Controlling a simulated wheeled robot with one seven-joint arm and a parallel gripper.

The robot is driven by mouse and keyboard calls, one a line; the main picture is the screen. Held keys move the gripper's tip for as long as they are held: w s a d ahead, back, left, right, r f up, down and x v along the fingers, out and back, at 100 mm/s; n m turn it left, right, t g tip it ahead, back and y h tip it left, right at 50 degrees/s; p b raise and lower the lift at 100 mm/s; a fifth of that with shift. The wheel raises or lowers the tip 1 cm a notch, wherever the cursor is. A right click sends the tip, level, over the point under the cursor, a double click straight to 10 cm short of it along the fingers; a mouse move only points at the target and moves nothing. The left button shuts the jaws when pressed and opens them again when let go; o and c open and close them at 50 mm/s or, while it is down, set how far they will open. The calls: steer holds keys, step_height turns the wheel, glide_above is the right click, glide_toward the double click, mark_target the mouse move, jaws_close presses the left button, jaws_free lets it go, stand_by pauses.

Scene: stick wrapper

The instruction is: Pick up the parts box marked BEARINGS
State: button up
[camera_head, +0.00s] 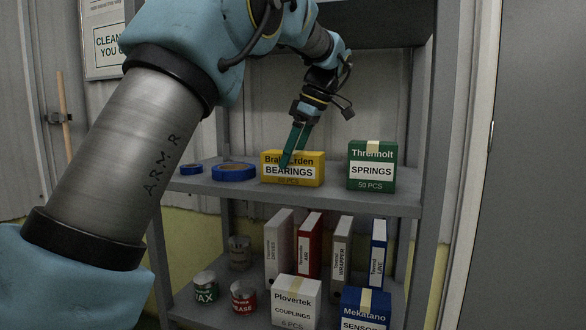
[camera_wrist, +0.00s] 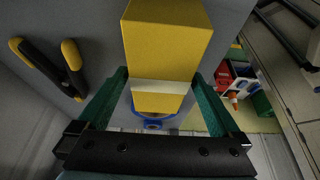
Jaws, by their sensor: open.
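The yellow parts box marked BEARINGS (camera_head: 306,172) stands on the upper grey shelf, with a pale strip of tape on top. My gripper (camera_head: 287,160) reaches down to it from above, and a green finger covers part of its label. In the wrist view the yellow box (camera_wrist: 166,45) shows between and beyond the two green fingers of my gripper (camera_wrist: 160,78). The fingers stand apart, one at each side of the box. I cannot tell whether either touches it. The gripper is open and holds nothing.
A green SPRINGS box (camera_head: 371,168) stands to the right; blue tape rolls (camera_head: 234,172) lie left. Yellow-and-black handles (camera_wrist: 50,68) show in the wrist view. The lower shelf holds binders (camera_head: 308,246), cans (camera_head: 243,297), a white COUPLINGS box (camera_head: 296,302) and a blue box (camera_head: 365,308). A shelf post (camera_head: 436,170) bounds the right.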

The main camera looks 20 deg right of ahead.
steer(key=shift+f, duration=0.25)
stand_by(0.3)
jaws_close()
stand_by(0.8)
